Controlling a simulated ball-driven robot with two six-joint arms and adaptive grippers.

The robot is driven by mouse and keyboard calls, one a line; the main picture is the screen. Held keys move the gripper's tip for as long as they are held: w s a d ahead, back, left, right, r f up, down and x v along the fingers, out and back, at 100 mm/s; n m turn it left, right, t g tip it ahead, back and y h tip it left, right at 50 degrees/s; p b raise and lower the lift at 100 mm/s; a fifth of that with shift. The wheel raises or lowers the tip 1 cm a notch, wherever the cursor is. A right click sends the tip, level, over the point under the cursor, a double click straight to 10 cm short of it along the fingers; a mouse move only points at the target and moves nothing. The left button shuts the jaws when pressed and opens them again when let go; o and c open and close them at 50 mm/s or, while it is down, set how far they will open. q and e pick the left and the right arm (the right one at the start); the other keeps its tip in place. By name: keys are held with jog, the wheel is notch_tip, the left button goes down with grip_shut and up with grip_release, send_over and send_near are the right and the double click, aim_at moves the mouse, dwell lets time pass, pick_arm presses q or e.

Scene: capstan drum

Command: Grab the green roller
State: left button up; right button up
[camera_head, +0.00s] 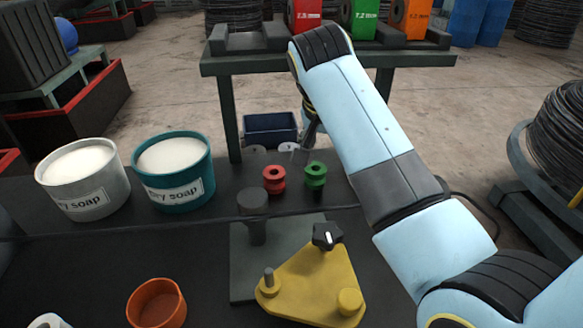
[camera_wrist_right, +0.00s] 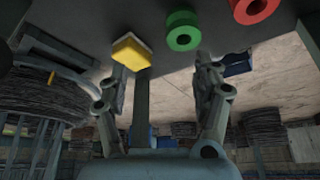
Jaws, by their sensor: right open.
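The green roller (camera_head: 315,176) stands on the dark bench, to the right of the red roller (camera_head: 274,181). The green roller (camera_wrist_right: 183,19) also shows in the right wrist view, at the top, above and between the finger tips. My right gripper (camera_head: 305,148) is partly hidden by its own arm in the head view and sits just behind the green roller. In the wrist view the right gripper (camera_wrist_right: 163,72) has its fingers spread, with nothing between them. The red roller (camera_wrist_right: 252,10) is at the top right there. My left gripper is not in view.
A dark post (camera_head: 253,203) and a yellow plate with a black knob (camera_head: 315,284) stand in front of the rollers. Two soap tubs (camera_head: 85,190) (camera_head: 175,185) are at left, and an orange cup (camera_head: 157,304) is nearer. A yellow block (camera_wrist_right: 131,51) shows beside one finger.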

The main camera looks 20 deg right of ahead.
aim_at(314, 172)
jog(key=shift+n+y, duration=0.3)
jog(key=w+f, duration=0.1)
jog(key=f, duration=0.1)
jog(key=w+a+f, duration=0.1)
jog(key=f, duration=0.2)
jog(key=w+f+p, duration=0.1)
jog(key=f, duration=0.2)
jog(key=shift+w+a, duration=0.1)
jog(key=shift+a, duration=0.1)
jog(key=c, duration=1.3)
